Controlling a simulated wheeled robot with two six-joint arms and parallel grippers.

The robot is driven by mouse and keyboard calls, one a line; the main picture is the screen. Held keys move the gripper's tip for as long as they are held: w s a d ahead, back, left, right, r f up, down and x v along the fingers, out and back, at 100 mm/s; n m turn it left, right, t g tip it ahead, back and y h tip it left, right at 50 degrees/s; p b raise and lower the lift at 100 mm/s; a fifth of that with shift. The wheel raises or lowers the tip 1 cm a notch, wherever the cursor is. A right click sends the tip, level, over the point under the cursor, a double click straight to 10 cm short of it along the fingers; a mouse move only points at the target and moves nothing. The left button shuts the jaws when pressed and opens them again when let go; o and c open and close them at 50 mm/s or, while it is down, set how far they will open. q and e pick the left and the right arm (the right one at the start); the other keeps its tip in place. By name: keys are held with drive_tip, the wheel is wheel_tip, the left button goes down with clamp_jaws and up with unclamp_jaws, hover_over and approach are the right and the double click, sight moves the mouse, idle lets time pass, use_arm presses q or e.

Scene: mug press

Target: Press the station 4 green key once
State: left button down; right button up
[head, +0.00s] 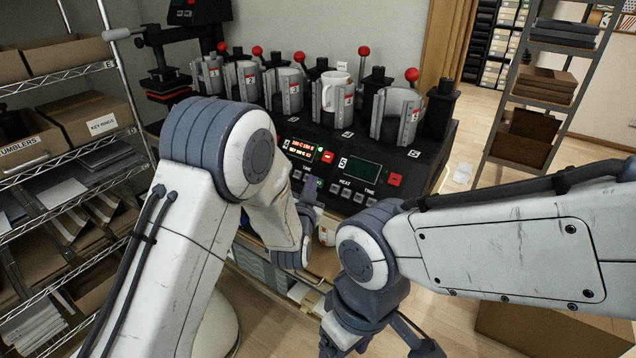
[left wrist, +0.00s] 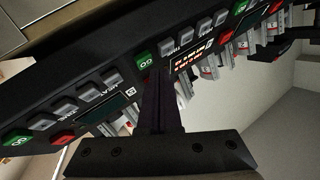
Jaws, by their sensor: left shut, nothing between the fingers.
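The mug press has a row of stations on a black panel. The station 4 display (head: 308,150) is lit orange-red. The station 4 green key (head: 320,183) is small and partly covered by my gripper in the head view. It shows clearly in the left wrist view (left wrist: 143,62), marked GO. My left gripper (head: 309,187) is shut and empty, its fingertips (left wrist: 160,76) right beside this key; I cannot tell whether they touch it. A white mug (head: 334,90) sits in the station 4 clamp. My right gripper (head: 372,340) hangs low, its fingers cut off by the frame.
The station 5 display (head: 364,171) is dark, with a red key (head: 395,180) at its right and grey keys below. Red-knobbed levers (head: 411,75) stand behind the clamps. A wire shelf (head: 75,150) with boxes is at the left, a ladder shelf (head: 545,90) at the right.

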idle(0.8)
use_arm(q)
drive_tip(key=shift+w+d+f+b, duration=0.2)
drive_tip(key=shift+f+b, duration=0.05)
drive_tip(key=shift+b, duration=0.2)
drive_tip(key=shift+w+d+f+b, duration=0.15)
drive_tip(key=shift+w+f+b, duration=0.1)
drive_tip(key=shift+f+b, duration=0.15)
idle(0.5)
drive_tip(key=shift+r, duration=0.15)
drive_tip(key=shift+s+a+r, duration=0.35)
drive_tip(key=shift+s+r, duration=0.15)
drive_tip(key=shift+r, duration=0.1)
idle(0.4)
drive_tip(key=s+a+r+p, duration=0.1)
drive_tip(key=s+a+r, duration=0.1)
drive_tip(key=s+r, duration=0.1)
drive_tip(key=shift+a+r+p, duration=0.1)
drive_tip(key=shift+p, duration=0.25)
idle(0.5)
